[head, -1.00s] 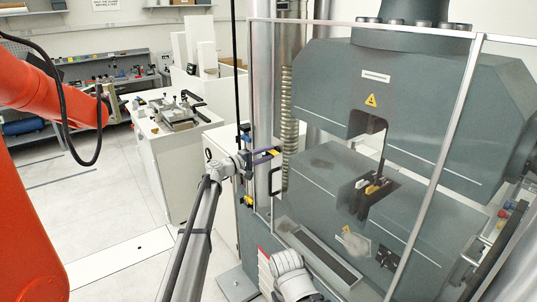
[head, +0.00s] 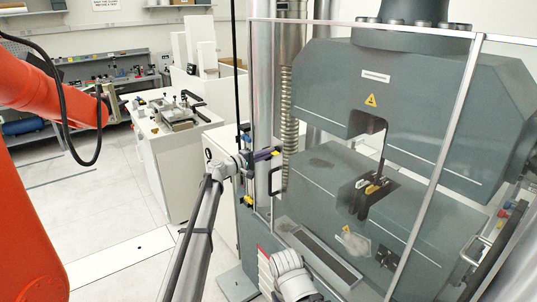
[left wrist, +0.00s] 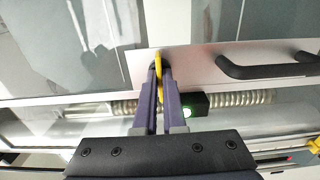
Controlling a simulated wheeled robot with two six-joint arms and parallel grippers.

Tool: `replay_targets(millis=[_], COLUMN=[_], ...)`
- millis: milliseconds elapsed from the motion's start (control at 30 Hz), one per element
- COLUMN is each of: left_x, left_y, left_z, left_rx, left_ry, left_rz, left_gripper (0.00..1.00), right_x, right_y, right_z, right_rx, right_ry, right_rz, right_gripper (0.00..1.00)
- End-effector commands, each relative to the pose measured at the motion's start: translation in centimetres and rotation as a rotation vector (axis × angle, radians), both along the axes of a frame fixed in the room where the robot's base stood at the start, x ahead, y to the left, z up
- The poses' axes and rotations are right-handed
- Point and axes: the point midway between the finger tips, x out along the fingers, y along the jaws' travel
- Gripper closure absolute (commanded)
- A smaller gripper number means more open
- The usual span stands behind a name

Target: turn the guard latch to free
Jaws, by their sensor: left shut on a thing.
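The guard latch is a small yellow lever (left wrist: 158,65) on a pale metal plate of the clear guard, near the middle of the left wrist view. My left gripper (left wrist: 159,75) has its two purple fingers shut on it, one on each side. My right gripper is out of view.
A black guard handle (left wrist: 265,68) is just right of the latch. A green light (left wrist: 187,112) glows on a black box close to the fingers. Behind the clear guard stands the big grey testing machine (head: 420,95). A white bench (head: 150,150) with tools stands to the left.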

Motion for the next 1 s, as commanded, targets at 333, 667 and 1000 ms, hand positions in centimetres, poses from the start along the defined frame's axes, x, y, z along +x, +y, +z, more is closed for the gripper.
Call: replay_targets(millis=[333, 667, 1000], left_x=[-0.05, -0.06, -0.08], left_y=[0.01, 0.02, 0.02], left_z=[-0.05, -0.06, -0.07], left_rx=[0.021, 0.153, 0.344], left_ry=[-0.027, -0.207, -0.47], left_rz=[-0.001, -0.001, -0.001], left_gripper=[1.0, 1.0, 1.0], right_x=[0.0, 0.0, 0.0], right_y=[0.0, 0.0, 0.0], right_z=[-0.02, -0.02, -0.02], right_rx=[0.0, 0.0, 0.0], right_ry=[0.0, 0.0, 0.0], right_rz=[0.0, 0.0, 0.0], right_gripper=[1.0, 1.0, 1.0])
